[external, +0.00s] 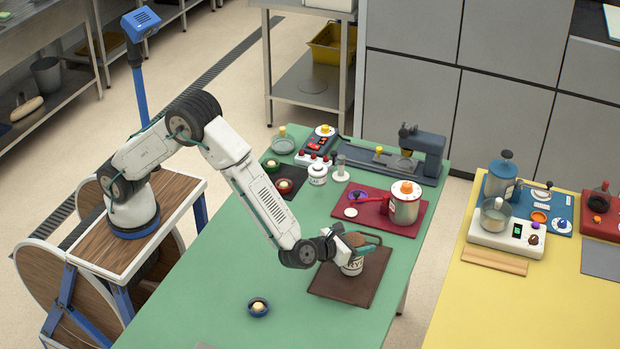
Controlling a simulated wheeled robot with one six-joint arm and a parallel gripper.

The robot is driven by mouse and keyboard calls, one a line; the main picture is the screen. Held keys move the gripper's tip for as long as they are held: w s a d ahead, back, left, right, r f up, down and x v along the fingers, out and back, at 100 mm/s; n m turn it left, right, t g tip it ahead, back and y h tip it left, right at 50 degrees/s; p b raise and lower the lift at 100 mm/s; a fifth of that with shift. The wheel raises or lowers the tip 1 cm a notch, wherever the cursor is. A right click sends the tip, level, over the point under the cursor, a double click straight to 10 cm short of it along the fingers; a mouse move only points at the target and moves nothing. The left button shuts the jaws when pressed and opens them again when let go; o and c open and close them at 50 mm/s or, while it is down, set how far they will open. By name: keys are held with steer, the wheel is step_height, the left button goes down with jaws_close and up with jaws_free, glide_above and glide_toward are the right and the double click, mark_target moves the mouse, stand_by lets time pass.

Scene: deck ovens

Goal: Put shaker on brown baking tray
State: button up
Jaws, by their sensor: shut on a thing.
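The brown baking tray (340,292) lies flat on the green table, near its right edge.
A red mat (345,210) with a red-and-white pot (405,203) lies behind the tray. A white jar (317,174) stands further back. The table's middle left is clear. A yellow table (500,315) stands right, across a gap.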

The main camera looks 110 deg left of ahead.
steer(key=o, duration=1.1)
steer(key=shift+f, duration=0.15)
